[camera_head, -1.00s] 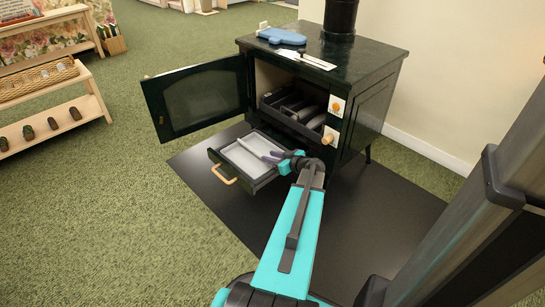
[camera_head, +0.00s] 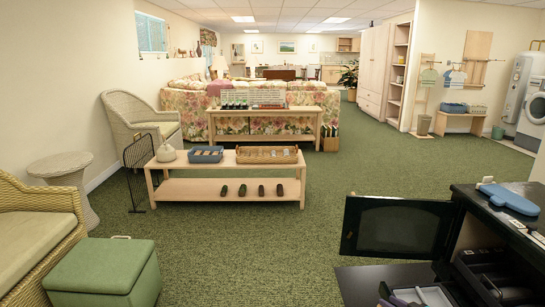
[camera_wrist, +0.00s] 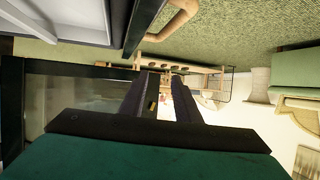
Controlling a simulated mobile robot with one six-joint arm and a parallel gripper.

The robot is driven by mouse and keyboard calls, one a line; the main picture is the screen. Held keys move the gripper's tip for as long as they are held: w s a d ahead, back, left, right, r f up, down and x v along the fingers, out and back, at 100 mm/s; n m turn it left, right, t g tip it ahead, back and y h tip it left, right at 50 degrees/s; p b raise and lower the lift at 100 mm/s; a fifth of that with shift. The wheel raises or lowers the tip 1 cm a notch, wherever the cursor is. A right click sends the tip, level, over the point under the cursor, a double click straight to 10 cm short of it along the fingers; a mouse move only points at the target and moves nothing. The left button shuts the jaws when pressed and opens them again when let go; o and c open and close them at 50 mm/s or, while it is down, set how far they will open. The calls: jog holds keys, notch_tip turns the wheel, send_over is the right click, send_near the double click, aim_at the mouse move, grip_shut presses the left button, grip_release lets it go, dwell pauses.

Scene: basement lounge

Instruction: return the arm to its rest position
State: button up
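My gripper (camera_wrist: 160,88) shows in the wrist view as two dark fingers with a gap between them; nothing is held in the gap. In the head view only a small part of it (camera_head: 392,296) shows at the bottom edge, beside the pulled-out ash drawer (camera_head: 430,296) of the stove. The rest of my arm is below the head view. In the wrist view, which is turned over, the drawer (camera_wrist: 75,24) and its wooden handle (camera_wrist: 178,20) are close, at the upper left.
The dark stove (camera_head: 508,222) stands at lower right, its glass door (camera_head: 392,228) swung open to the left. A blue mitt-shaped thing (camera_head: 508,197) lies on top. A low wooden bench (camera_head: 225,203) and a green storage box (camera_head: 105,272) stand left. Carpet between them is clear.

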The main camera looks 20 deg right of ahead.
jog(key=w+a+n+g+y+p, duration=0.15)
jog(key=w+a+y+p, duration=0.35)
jog(key=a, duration=0.8)
jog(key=s+a+n+g+y+p, duration=0.2)
jog(key=a+n+g+p, duration=0.7)
jog(key=a, duration=2.5)
jog(key=s+a+m+g+h+p, duration=0.15)
jog(key=s+a+g+p, duration=0.35)
jog(key=s+a+p, duration=0.85)
jog(key=s+d+r+m+g+h+b, duration=0.1)
jog(key=s+d+m+h, duration=0.1)
jog(key=s+d+m, duration=0.2)
jog(key=s+d+m+g+h+b, duration=0.2)
jog(key=s+d+m+h, duration=0.1)
jog(key=s, duration=0.7)
jog(key=shift+d+r+m, duration=0.35)
jog(key=shift+d+m, duration=0.25)
jog(key=shift+d, duration=0.65)
jog(key=shift+s, duration=0.1)
